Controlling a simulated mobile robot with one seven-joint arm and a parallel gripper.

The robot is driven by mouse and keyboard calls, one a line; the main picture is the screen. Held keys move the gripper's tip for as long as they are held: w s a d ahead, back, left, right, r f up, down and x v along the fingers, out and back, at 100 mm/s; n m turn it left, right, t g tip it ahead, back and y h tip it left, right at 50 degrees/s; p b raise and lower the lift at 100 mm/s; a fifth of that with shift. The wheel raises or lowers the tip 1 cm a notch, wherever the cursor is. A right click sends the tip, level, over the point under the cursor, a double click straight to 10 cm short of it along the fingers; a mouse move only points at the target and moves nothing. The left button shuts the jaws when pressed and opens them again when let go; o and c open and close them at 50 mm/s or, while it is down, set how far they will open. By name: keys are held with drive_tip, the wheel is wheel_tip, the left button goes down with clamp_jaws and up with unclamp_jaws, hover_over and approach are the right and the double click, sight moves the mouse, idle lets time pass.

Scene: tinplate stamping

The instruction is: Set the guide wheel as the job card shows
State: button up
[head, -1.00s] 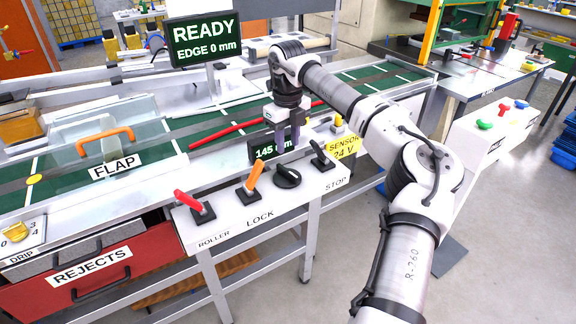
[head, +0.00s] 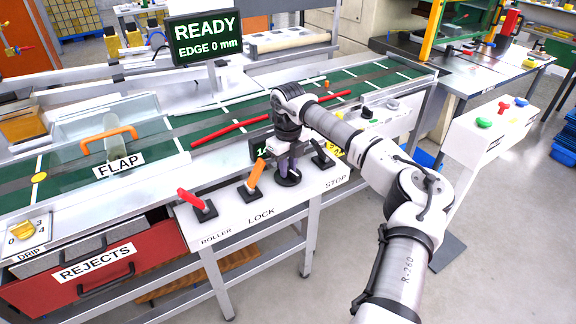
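The guide wheel is probably the round black knob (head: 288,180) on the white control panel, between the orange LOCK lever (head: 256,173) and the black STOP lever (head: 321,153). My gripper (head: 287,166) points down right over this knob, its fingers at or just above the knob's top. I cannot tell whether they touch it or how far they are apart. The small green-lettered display (head: 261,147) behind the knob is mostly covered by my gripper; only a leading digit shows. No job card can be made out in this view.
The red ROLLER lever (head: 191,199) stands left of LOCK. The yellow SENSOR label is partly hidden by my arm. A screen (head: 206,40) reads READY, EDGE 0 mm. A green belt with red strips (head: 230,133), an orange-handled FLAP cover (head: 108,140) and a REJECTS drawer (head: 95,264) surround the panel.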

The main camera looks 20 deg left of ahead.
clamp_jaws()
drive_tip(key=shift+n, duration=0.4)
drive_tip(key=n+b, duration=0.1)
drive_tip(key=n, duration=0.1)
drive_tip(key=shift+n, duration=0.4)
drive_tip(key=n, duration=0.3)
drive_tip(key=shift+n+b, duration=0.3)
drive_tip(key=n, duration=0.4)
drive_tip(key=shift+n, duration=2.2)
